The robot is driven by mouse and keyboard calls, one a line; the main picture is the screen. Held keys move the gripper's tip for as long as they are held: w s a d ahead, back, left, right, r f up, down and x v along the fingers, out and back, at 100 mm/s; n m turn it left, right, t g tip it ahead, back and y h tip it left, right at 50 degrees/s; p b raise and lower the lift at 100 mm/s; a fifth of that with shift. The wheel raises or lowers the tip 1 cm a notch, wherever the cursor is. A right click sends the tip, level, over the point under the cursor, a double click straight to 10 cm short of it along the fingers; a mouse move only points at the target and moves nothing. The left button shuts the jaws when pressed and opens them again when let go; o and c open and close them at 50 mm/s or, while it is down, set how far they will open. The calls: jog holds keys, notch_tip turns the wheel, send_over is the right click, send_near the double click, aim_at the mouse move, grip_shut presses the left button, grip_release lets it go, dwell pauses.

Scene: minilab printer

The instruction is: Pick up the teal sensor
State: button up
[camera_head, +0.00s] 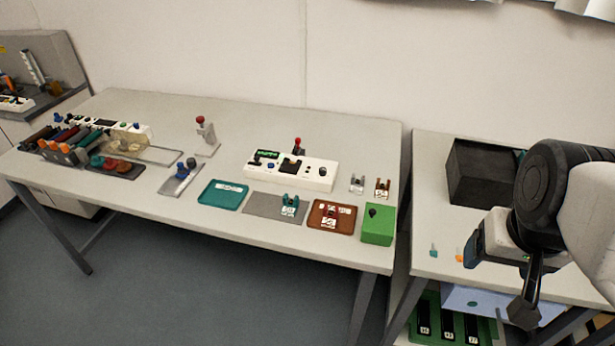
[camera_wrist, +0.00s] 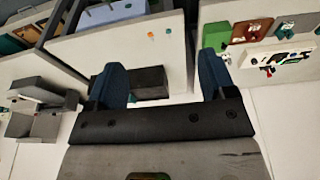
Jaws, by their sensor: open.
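A small teal piece (camera_head: 433,250) stands on the right table beside a small orange piece (camera_head: 459,258). Both show as tiny spots in the wrist view, teal (camera_wrist: 169,30) and orange (camera_wrist: 151,34). Another teal piece (camera_head: 289,205) with a printed label stands on a grey mat on the long table. I cannot tell by looks which teal piece is the sensor. My gripper (camera_head: 497,282) hangs over the right table, to the right of the small pieces and apart from them. In the wrist view its blue fingers (camera_wrist: 162,66) are spread with nothing between them.
A black open box (camera_head: 482,172) stands at the back of the right table. The long table (camera_head: 130,196) holds a white control panel (camera_head: 290,171), a teal tray (camera_head: 222,195), a brown tray (camera_head: 318,222) and a green block (camera_head: 378,224). A gap separates the tables.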

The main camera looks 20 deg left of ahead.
jog(key=shift+w, duration=0.1)
jog(key=w+a, duration=0.6)
jog(key=w, duration=0.5)
jog(key=g, duration=0.3)
send_over(291, 206)
jog(key=f, duration=1.3)
jog(key=d+f, duration=0.1)
jog(key=f, duration=0.6)
jog(key=shift+f, duration=0.3)
jog(key=shift+a+f, duration=0.3)
jog(key=shift+a, duration=0.2)
jog(key=shift+f, duration=1.3)
